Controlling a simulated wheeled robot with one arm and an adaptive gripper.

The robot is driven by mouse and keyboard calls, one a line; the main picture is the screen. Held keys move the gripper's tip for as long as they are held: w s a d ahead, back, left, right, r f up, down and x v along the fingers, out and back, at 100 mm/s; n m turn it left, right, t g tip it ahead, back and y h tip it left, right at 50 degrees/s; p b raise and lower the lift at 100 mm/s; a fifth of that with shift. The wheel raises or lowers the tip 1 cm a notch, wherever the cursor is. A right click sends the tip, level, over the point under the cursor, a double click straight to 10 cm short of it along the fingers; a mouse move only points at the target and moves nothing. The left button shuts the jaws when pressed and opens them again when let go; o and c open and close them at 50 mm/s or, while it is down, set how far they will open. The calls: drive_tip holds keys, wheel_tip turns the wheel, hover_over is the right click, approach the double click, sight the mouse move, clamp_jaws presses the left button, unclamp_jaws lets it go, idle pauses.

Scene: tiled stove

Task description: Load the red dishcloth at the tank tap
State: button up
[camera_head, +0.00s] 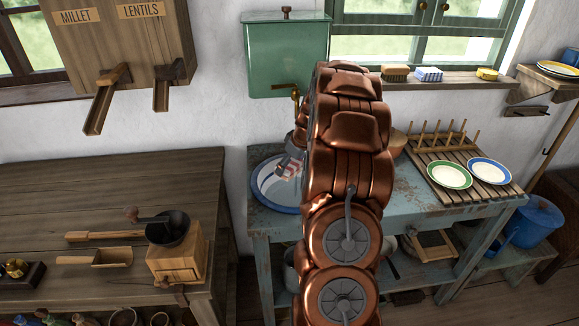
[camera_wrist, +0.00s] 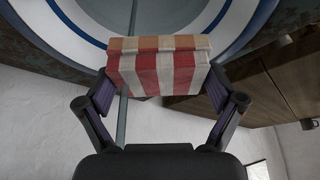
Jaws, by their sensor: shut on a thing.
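The red dishcloth (camera_wrist: 160,72) is a folded block with red and white stripes and an orange-tan strip along its upper edge. My gripper (camera_wrist: 160,88) is shut on it, one finger at each side. In the head view the dishcloth (camera_head: 291,166) is partly hidden by my arm, above a white basin with a blue rim (camera_head: 274,209). The green tank (camera_head: 287,57) hangs on the wall, with its brass tap (camera_head: 296,95) above the cloth. In the wrist view a thin grey-green line (camera_wrist: 122,125) passes the cloth; I cannot tell whether it is water.
The basin stands on a worn blue table (camera_head: 405,205), with a plate rack (camera_head: 460,165) and two plates at right. A wooden counter (camera_head: 110,185) at left holds a grinder (camera_head: 178,255) and scoop (camera_head: 95,258). Grain chutes (camera_head: 105,100) jut out at upper left.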

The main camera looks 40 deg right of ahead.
drive_tip(key=s+a+b, duration=0.4)
drive_tip(key=s+a, duration=0.1)
drive_tip(key=shift+s+a, duration=0.2)
drive_tip(key=shift+s, duration=0.2)
idle(0.6)
idle(1.2)
drive_tip(key=s+a+r+b, duration=0.1)
drive_tip(key=s+a+r, duration=0.2)
drive_tip(key=r, duration=0.1)
drive_tip(key=shift+s+a+b, duration=0.25)
drive_tip(key=shift+s+b, duration=0.05)
drive_tip(key=shift+s, duration=0.05)
idle(0.9)
